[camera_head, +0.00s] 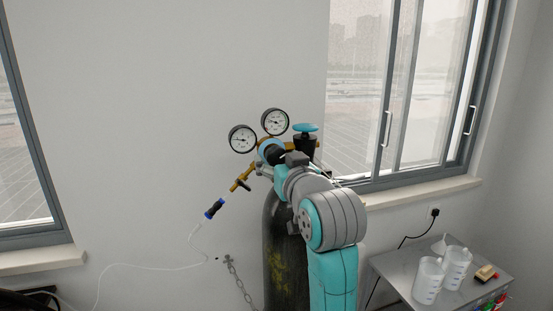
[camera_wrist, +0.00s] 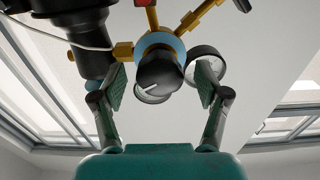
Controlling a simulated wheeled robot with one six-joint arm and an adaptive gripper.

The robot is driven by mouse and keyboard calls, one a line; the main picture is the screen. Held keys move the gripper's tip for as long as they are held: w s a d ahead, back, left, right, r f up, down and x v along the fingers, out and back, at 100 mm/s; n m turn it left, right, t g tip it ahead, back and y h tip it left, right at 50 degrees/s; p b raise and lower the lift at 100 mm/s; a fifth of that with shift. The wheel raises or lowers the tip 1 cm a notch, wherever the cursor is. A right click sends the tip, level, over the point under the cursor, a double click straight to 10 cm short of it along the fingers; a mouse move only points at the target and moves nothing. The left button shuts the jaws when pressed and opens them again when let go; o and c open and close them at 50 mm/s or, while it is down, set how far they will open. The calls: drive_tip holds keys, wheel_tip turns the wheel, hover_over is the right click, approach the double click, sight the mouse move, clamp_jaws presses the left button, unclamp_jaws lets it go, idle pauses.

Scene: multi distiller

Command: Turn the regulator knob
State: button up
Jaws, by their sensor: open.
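The black regulator knob (camera_wrist: 158,70), with a white line on its face, sits on a brass body with a light blue ring (camera_wrist: 170,43). In the head view the dark knob (camera_head: 274,155) shows just left of my wrist, partly covered. In the wrist view my gripper (camera_wrist: 161,84) is open, and its two fingers appear on either side of the knob, with gaps to both. I cannot tell whether the fingertips reach as deep as the knob. My gripper's fingers are mostly hidden behind my arm in the head view.
Two round gauges (camera_head: 243,139) stand above the knob. A turquoise valve handwheel (camera_head: 306,128) tops the dark gas cylinder (camera_head: 283,262). A brass outlet with a blue-black fitting (camera_head: 215,208) points lower left, and a chain (camera_head: 238,283) hangs by the wall. A side table (camera_head: 395,268) holds beakers at right.

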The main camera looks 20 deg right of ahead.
drive_tip(key=shift+w, duration=0.75)
